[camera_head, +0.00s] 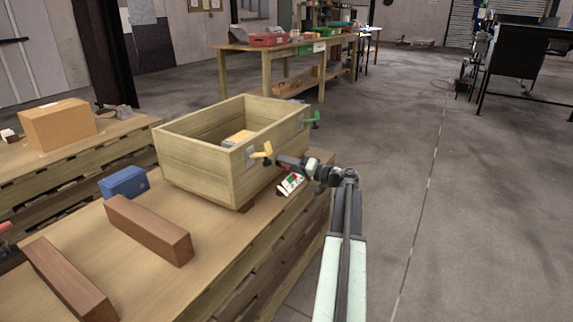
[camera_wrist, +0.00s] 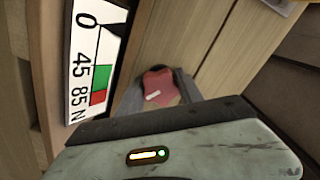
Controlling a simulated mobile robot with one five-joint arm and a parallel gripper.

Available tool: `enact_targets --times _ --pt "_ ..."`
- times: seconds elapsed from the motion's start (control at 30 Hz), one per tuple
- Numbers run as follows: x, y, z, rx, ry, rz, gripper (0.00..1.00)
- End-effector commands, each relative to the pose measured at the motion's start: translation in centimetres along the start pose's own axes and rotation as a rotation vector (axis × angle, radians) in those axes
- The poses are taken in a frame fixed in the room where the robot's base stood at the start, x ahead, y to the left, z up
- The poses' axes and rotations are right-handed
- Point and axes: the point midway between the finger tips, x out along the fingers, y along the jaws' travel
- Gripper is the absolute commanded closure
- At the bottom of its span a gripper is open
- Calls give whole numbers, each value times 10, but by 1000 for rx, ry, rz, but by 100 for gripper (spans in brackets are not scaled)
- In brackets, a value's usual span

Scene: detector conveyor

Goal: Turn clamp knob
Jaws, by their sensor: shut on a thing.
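A large wooden crate (camera_head: 200,172) stands on the workbench, with a yellow clamp knob (camera_head: 262,153) and a green clamp knob (camera_head: 312,119) on its right side. My gripper (camera_head: 286,164) is at the crate's near right side, just right of the yellow knob. In the wrist view, a red knob (camera_wrist: 158,86) with a small pale mark sits between the dark fingers, and my gripper is shut on it. A white gauge card marked 0, 45, 85 N (camera_wrist: 90,60), with green and red fields, is beside it. The gauge also shows below my gripper (camera_head: 291,184) in the head view.
Two brown wooden blocks (camera_head: 149,230) (camera_head: 68,281) and a blue box (camera_head: 123,182) lie on the bench, left of the crate. A cardboard box (camera_head: 58,125) sits on another bench at left. The floor right of the bench is clear.

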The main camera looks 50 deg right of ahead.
Motion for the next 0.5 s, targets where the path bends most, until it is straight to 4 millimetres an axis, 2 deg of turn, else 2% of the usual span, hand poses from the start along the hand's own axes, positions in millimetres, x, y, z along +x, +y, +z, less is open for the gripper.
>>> enact_targets --times 0.5 --pt "-2 0 0 478 -1 4 97"
